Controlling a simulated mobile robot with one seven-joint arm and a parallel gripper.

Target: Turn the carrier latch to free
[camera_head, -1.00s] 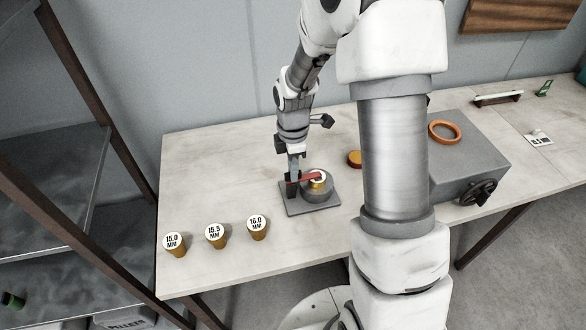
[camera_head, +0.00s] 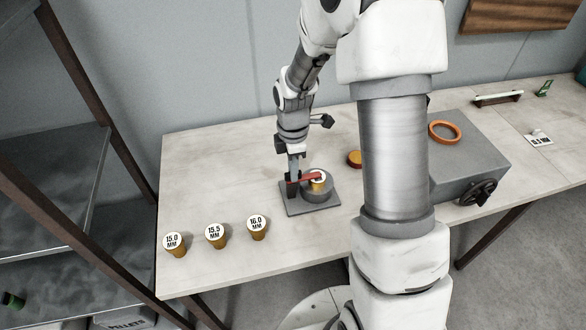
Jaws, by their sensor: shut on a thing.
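The carrier (camera_head: 319,194) is a grey round body on a square grey plate (camera_head: 312,210) on the table. A brass piece with a white top (camera_head: 318,182) sits in it. The red carrier latch (camera_head: 309,178) lies across the carrier's top, reaching from its left side towards the white top. My gripper (camera_head: 293,189) points down at the left of the carrier and is shut on the latch's left end. The fingers hide that end of the latch.
Brass plugs marked 15.0 (camera_head: 175,244), 15.5 (camera_head: 217,236) and 16.0 MM (camera_head: 258,227) stand at the front left. A grey machine block (camera_head: 470,160) with an orange ring (camera_head: 445,132) and a dark handwheel (camera_head: 479,193) is at right. An orange-topped piece (camera_head: 355,159) is partly behind my arm.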

